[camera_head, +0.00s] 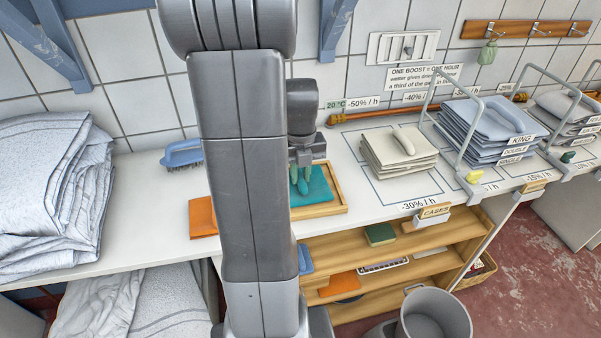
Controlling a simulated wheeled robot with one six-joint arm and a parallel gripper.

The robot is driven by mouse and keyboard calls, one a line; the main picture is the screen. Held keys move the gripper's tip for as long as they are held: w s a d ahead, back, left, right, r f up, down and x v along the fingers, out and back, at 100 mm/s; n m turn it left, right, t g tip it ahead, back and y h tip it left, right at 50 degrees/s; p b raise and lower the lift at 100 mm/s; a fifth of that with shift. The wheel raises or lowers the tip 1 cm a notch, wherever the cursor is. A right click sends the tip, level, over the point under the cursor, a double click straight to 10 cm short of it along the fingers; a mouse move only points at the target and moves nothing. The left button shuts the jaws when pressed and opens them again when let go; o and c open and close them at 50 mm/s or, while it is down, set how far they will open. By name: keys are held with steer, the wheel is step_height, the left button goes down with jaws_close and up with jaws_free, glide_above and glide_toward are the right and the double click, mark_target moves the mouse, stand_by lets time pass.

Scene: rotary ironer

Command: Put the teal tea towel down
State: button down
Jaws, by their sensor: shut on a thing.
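The teal tea towel (316,190) is a flat folded cloth over the wooden tray (326,212) on the white counter, just right of my arm. My gripper (301,183) points down at it, with its fingers closed on teal cloth. Part of the towel and of the tray is hidden behind my arm. I cannot tell whether the towel rests on the tray's floor or is held slightly above it.
An orange cloth (202,216) and a blue brush (183,154) lie left of my arm. A cream folded stack (398,150) and blue stacks (490,124) with wire frames stand right. Grey-white linen (50,190) fills the left end. A grey bucket (436,314) stands below.

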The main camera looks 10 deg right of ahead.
mark_target(301, 178)
steer(key=shift+f, duration=0.1)
steer(key=c, duration=1.8)
jaws_free()
steer(key=o, duration=0.5)
steer(key=shift+c, duration=0.2)
step_height(301, 178, up, 12)
